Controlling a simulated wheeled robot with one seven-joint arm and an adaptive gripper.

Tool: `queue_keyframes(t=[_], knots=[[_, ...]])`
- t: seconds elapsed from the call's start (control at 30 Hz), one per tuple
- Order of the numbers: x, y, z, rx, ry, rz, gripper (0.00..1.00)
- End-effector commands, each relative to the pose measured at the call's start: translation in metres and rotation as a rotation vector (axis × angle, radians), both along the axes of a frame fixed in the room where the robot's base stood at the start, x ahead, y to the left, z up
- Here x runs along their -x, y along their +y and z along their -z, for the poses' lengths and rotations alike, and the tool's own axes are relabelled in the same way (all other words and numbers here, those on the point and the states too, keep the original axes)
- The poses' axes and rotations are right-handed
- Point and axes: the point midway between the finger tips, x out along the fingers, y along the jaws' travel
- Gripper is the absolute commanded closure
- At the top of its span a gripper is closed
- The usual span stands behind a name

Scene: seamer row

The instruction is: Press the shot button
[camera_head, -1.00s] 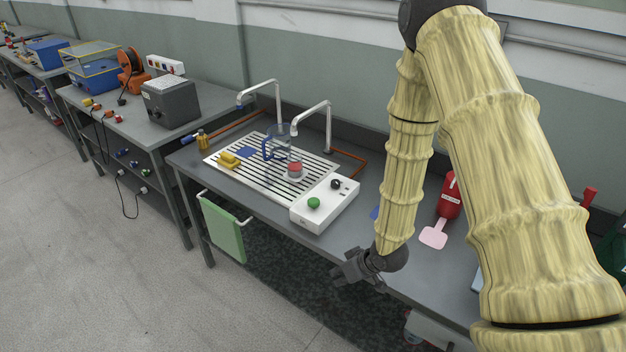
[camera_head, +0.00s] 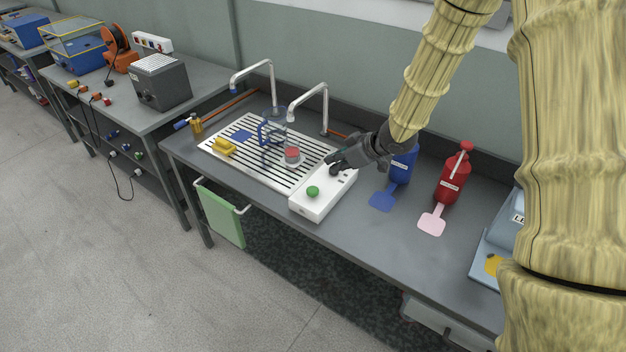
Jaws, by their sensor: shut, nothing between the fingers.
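A white control box (camera_head: 322,204) sits on the bench at the right end of the slatted drain tray (camera_head: 262,170). A round green button (camera_head: 312,191) is on the near part of its top. No readable label shows which control is the shot button. My gripper (camera_head: 334,164) is shut and empty over the far part of the box's top. It covers the area where a black knob stood, and I cannot tell whether it touches the box. The green button is clear of my gripper, to its lower left.
A small cup with a red top (camera_head: 292,156) stands on the tray beside the box. Two tall taps (camera_head: 322,105) rise behind. Blue (camera_head: 403,168) and red (camera_head: 453,180) bottles stand right of my gripper. A green towel (camera_head: 222,215) hangs in front.

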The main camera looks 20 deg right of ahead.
Motion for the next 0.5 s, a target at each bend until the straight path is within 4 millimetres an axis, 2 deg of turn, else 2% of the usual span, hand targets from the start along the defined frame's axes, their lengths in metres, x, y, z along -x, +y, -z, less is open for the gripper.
queue_keyframes(t=[0.27, 0.5], knots=[[-0.003, 0.003, 0.004, 0.0, 0.001, -0.001, 1.0], [-0.016, 0.014, 0.02, 0.002, 0.002, -0.003, 1.0]])
